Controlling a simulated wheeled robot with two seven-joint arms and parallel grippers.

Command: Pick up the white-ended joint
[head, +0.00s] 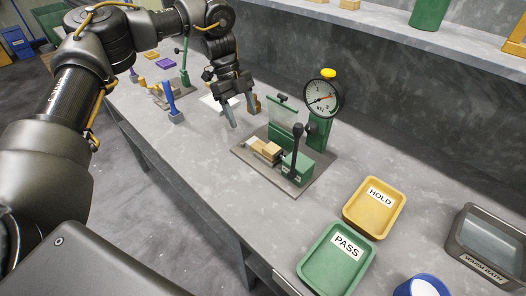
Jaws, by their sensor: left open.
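My left gripper (243,116) hangs over the bench just behind and left of the press fixture, its fingers pointing down and apart, with nothing seen between them. The press fixture (291,168) has a green body, a clear guard, a black lever and a round dial gauge (321,98). A light wooden piece (266,149) lies in its bed, in front of the gripper. Small pale and yellow pieces (157,91) lie farther left on the bench. I cannot tell which piece is the white-ended joint. My right gripper is not in view.
A yellow HOLD tray (389,220) and a green PASS tray (318,264) stand empty at the right front. A blue-handled tool (175,116) stands left of the gripper.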

